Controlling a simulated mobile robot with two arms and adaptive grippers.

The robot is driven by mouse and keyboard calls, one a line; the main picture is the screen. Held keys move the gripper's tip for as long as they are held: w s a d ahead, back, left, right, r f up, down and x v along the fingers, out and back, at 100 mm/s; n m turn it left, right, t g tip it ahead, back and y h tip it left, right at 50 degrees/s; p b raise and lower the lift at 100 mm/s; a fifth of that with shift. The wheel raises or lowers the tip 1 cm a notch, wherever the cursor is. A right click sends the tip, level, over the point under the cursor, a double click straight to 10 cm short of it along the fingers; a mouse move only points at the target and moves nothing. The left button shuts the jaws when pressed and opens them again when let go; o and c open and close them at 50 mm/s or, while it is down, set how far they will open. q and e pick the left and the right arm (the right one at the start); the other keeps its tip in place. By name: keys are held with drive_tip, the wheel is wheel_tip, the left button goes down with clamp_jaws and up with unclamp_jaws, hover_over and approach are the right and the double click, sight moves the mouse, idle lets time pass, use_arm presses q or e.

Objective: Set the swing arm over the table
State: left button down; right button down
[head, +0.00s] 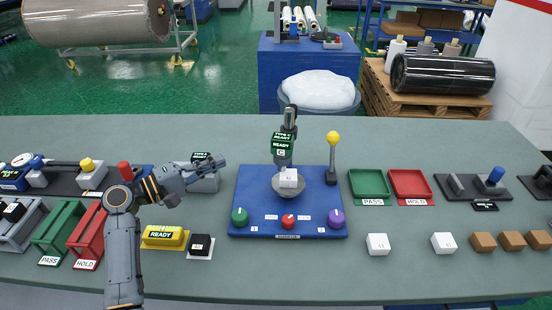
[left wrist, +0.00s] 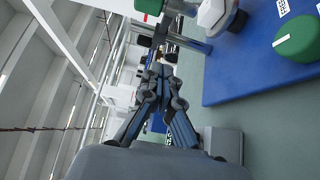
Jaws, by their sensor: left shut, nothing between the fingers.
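A blue board (head: 255,190) stands mid-bench and carries a round grey table (head: 277,184) with a white cube (head: 289,178) on it. A grey swing arm (head: 283,150) with a "TYPE C READY" sign appears just behind and above the cube; I cannot tell its exact overlap with the table. My left gripper (head: 222,161) is shut and empty, left of the board, in front of a grey box with a sign. In the left wrist view the closed fingers (left wrist: 160,72) show beside the blue board (left wrist: 235,75). My right gripper is not in view.
A yellow-knobbed lever (head: 333,145) stands on the board's right; green (head: 240,217), red (head: 288,220) and purple (head: 336,218) knobs line its front. Green (head: 369,198) and red (head: 411,199) trays lie to the right. White and brown blocks sit along the front right.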

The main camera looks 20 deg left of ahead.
use_arm(q)
drive_tip(key=s+d+p+x, duration=0.1)
drive_tip(key=p+x, duration=0.3)
drive_tip(key=x, duration=0.9)
drive_tip(key=shift+s+d+f, duration=0.2)
drive_tip(key=shift+d+f, duration=0.2)
drive_tip(key=shift+d, duration=0.4)
